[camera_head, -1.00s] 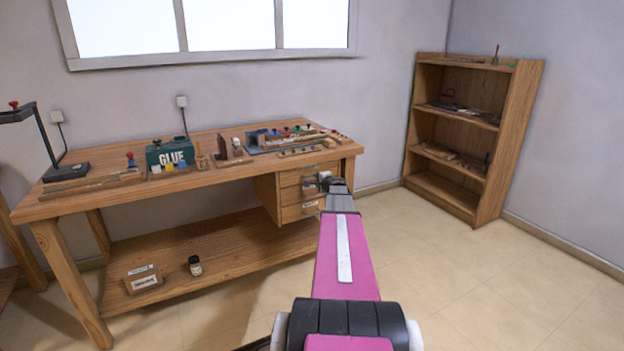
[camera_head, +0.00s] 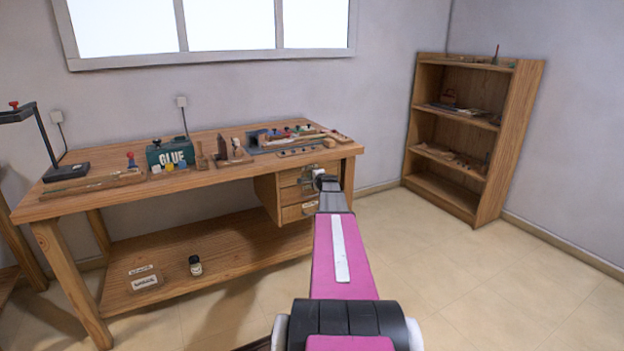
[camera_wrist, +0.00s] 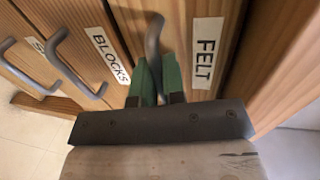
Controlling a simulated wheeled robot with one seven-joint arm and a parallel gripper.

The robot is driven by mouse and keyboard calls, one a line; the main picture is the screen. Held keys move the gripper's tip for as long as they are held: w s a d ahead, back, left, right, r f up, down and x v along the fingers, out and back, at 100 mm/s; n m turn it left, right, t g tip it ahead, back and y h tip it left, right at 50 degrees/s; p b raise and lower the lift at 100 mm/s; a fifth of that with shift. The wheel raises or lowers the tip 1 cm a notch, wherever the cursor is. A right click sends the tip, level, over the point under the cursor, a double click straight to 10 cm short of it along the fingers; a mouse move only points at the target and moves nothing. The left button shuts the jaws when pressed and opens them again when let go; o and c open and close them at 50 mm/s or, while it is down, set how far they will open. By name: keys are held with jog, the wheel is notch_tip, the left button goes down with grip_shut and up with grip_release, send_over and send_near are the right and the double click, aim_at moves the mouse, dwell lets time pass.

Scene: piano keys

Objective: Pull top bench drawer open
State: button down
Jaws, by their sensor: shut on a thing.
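The top bench drawer (camera_head: 292,178) is in the bench's right-hand drawer stack, partly hidden by my arm in the head view. In the wrist view its wooden front (camera_wrist: 195,25) carries a FELT label (camera_wrist: 205,50) and a curved grey handle (camera_wrist: 154,35). My gripper (camera_wrist: 158,66) has its green fingers on either side of this handle, shut on it. In the head view my gripper (camera_head: 325,175) is at the drawer front, small and mostly hidden by my wrist. The drawer looks about flush with the stack; a small gap cannot be told.
The BLOCKS drawer (camera_wrist: 85,20) and its grey handle (camera_wrist: 75,70) are beside the FELT drawer in the wrist view. The workbench (camera_head: 215,178) carries tools and a green glue box (camera_head: 170,153). A bookshelf (camera_head: 490,150) stands at the right. Floor in front is clear.

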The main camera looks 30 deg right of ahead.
jog(key=f+v, duration=0.2)
jog(key=v, duration=0.7)
jog(key=s+f+v, duration=0.1)
jog(key=f+v, duration=0.1)
jog(key=v, duration=0.8)
jog(key=shift+s, duration=0.15)
jog(key=c, duration=1.3)
grip_release()
jog(key=shift+o, duration=0.2)
jog(key=v, duration=1.1)
